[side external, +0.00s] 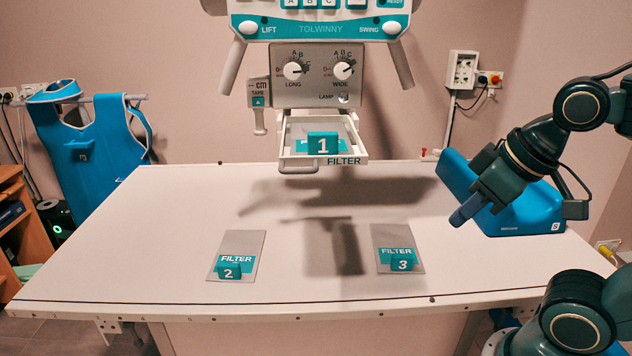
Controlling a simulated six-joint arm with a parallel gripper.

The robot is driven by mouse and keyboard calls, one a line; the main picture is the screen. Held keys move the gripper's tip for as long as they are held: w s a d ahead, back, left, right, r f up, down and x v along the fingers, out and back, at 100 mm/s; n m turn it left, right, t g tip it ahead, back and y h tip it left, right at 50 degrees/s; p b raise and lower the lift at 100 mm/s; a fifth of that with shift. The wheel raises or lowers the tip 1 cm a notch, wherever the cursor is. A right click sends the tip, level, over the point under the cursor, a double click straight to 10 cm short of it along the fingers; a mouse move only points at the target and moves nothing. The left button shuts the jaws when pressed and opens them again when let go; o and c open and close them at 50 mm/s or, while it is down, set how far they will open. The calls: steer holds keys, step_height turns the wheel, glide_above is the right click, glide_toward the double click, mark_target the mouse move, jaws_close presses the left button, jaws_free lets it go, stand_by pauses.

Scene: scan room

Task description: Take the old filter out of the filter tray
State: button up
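The filter tray (294,171) is a white, open-topped drawer under the machine head, pulled out toward the front and labelled FILTER. A filter with a teal block marked 1 (323,144) lies inside it; the block stands above the tray floor, and the front wall partly hides the filter's plate. My gripper (464,214) is at the right, over the table's right part, well away from the tray and pointing down and left. Its fingers overlap in this view, so their opening cannot be told. I see nothing held at its tip.
Two grey filter plates, marked 2 (243,244) and 3 (391,238), lie on the white table (130,255). A blue wedge cushion (520,208) stands behind and beside my gripper. The machine's control panel (318,75) hangs above the tray, with a tape holder (258,92) at its left.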

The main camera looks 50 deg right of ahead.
steer(key=o, duration=0.4)
steer(key=n+t+y, duration=0.4)
steer(key=n+y, duration=0.5)
steer(key=y, duration=0.1)
glide_toward(317, 132)
steer(key=v, duration=0.2)
steer(key=shift+r, duration=0.2)
steer(key=shift+w+a, duration=0.1)
steer(key=shift+x, duration=4.25)
